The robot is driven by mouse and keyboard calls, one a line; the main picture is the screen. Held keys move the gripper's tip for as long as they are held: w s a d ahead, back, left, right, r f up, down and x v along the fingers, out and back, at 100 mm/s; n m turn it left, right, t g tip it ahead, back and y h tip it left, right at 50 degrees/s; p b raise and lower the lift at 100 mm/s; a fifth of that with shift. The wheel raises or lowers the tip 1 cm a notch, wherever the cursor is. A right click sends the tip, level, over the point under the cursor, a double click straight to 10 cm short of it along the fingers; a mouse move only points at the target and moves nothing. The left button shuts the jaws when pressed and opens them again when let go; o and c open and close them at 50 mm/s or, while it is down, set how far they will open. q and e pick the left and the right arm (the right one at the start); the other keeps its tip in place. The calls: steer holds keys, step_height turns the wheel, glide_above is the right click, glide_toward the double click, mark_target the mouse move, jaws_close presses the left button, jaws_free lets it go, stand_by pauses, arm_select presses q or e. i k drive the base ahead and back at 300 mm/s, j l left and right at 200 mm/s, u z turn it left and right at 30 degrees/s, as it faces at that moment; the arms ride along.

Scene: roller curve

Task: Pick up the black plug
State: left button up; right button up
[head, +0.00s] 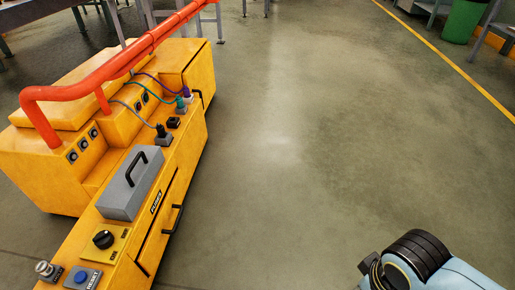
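A small black plug (161,130) stands on a grey socket block on the ledge of the yellow machine (185,150), and a thin grey cable runs from it to the machine's upper panel. A teal plug (181,103) and a purple plug (187,92) stand just behind it, each with its own cable. Neither gripper shows in the head view. Only a light blue and black link of my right arm shows at the bottom right, far from the plugs.
A low black piece (174,122) sits beside the black plug. A grey box with a handle (134,184), a black knob (103,239) and a blue button (81,276) are nearer on the ledge. An orange rail (110,62) runs above the machine. The floor to the right is clear.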

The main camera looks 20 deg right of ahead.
mark_target(162, 133)
steer(key=i+l+u, duration=0.2)
steer(key=u, duration=0.95)
steer(key=i+l+u, duration=0.2)
steer(key=l, duration=0.25)
steer(key=l+u, duration=0.25)
steer(key=l, duration=0.2)
steer(key=i+l+u, duration=0.2)
steer(key=l, duration=1)
